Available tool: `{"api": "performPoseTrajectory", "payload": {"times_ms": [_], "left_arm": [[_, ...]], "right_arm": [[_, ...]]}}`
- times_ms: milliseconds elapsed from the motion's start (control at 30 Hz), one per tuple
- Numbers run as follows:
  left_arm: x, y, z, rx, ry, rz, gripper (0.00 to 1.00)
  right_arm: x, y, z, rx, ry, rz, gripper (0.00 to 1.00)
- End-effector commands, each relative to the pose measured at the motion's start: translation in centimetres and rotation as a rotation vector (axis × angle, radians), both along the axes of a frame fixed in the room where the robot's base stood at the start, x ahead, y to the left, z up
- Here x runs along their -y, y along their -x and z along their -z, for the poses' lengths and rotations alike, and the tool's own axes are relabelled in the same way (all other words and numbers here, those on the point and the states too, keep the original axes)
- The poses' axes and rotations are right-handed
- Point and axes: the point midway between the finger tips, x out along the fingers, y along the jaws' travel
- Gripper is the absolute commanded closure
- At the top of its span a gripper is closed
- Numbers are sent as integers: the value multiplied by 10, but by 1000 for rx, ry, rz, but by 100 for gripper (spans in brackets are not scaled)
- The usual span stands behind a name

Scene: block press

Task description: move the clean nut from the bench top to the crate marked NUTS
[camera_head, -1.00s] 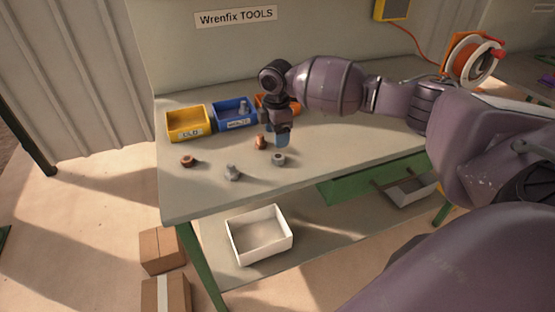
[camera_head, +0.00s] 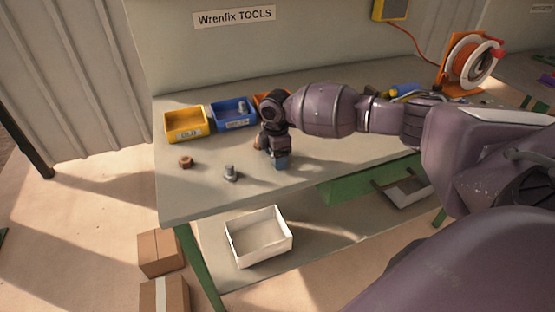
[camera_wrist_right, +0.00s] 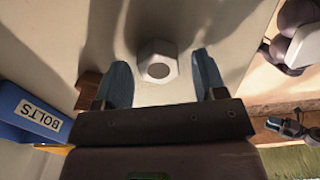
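The clean nut, a grey hexagonal nut (camera_wrist_right: 157,62), sits on the bench top in the right wrist view; in the head view my gripper hides it. My right gripper (camera_head: 279,163) is low over the bench top. Its blue fingers (camera_wrist_right: 160,65) are open, one on each side of the nut in the wrist view, with gaps visible. I cannot tell how far down they reach around it. An orange crate (camera_head: 263,98) stands at the back of the bench, mostly hidden by my right arm; its label is not readable.
A yellow crate marked OLD (camera_head: 186,124) and a blue crate marked BOLTS (camera_wrist_right: 38,114) stand left of the orange one. A rusty nut (camera_head: 186,162) and a grey bolt (camera_head: 230,173) are on the bench (camera_head: 195,195). A rusty bolt (camera_wrist_right: 88,88) is close beside one finger.

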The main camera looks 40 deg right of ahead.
Motion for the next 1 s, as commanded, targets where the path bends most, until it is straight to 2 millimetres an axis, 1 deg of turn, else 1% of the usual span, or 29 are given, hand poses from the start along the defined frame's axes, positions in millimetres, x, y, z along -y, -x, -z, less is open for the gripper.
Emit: {"api": "performPoseTrajectory", "payload": {"times_ms": [33, 300, 367, 567, 667, 767, 867, 967, 1000], "left_arm": [[0, -1, -1, 3, 0, 2, 57], [0, -1, 0, 2, 0, 0, 57], [0, 0, 0, 0, 0, 0, 57], [-1, 4, 2, -7, 0, -2, 57], [-1, 6, 2, -10, -1, -3, 57], [-1, 7, 0, -10, 0, -4, 57], [-2, 7, -2, -8, 0, -4, 57], [-2, 6, -5, -5, -1, -5, 57], [-2, 7, -5, -6, -1, -5, 57]], "right_arm": [[0, 0, 0, 0, 0, 0, 44], [0, 0, 0, 0, 0, 0, 85], [0, 0, -1, 1, 0, 0, 91], [0, 0, -2, 1, 0, 0, 92], [0, -1, -8, 3, 0, 0, 92], [0, -1, -20, 3, 0, 1, 92], [0, -1, -40, 6, -1, 0, 92], [0, -1, -65, 6, 0, -1, 92], [0, -1, -76, 7, 1, -1, 92]]}}
